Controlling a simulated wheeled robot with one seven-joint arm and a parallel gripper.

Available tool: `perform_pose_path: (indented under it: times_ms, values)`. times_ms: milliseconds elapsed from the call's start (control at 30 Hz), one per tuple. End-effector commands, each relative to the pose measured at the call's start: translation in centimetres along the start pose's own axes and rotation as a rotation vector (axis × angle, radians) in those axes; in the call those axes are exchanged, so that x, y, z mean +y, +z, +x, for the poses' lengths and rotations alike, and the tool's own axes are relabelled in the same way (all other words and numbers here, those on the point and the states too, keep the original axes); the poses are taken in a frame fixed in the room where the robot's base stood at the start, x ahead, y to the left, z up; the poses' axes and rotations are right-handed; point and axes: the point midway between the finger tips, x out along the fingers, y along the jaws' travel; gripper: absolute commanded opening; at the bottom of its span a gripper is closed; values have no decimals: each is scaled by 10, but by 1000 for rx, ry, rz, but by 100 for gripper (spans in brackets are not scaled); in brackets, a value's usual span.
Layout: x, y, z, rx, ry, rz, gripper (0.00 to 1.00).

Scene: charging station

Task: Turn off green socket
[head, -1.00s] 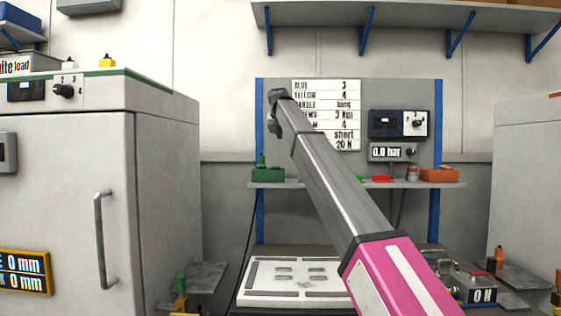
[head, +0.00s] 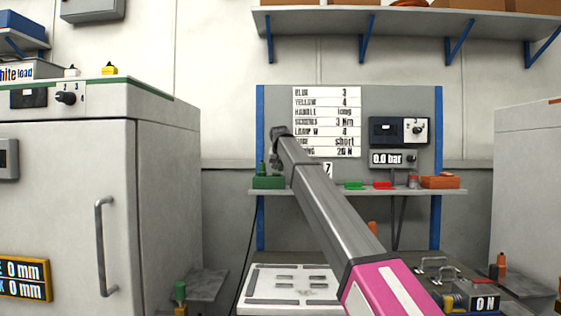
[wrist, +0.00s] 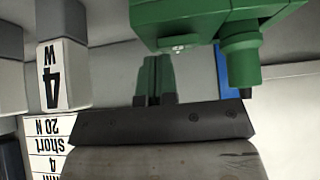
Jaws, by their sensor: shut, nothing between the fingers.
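The green socket (head: 268,182) is a green block with an upright cylinder on its left side, at the left end of the back shelf. In the wrist view, which is upside down, the green socket (wrist: 205,18) fills the top, with its cylinder on the right. My gripper (head: 275,168) hangs from the arm's end, just above the block and beside the cylinder. In the wrist view my gripper's fingers (wrist: 155,62) are together, look greenish, and hold nothing. Their tips are close to the block; I cannot tell whether they touch.
The shelf (head: 335,192) also bears a green piece (head: 353,186), a red piece (head: 383,185) and an orange block (head: 440,182). A white printed sheet (head: 327,120) hangs behind my arm. A large grey cabinet (head: 165,190) stands at the left.

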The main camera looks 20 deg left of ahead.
Motion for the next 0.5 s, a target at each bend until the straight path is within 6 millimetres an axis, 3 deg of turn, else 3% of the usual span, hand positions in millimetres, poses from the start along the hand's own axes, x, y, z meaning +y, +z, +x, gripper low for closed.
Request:
perform_pose_path:
  times_ms: [500]
  values:
    - [0,7,5,13,0,0,0]
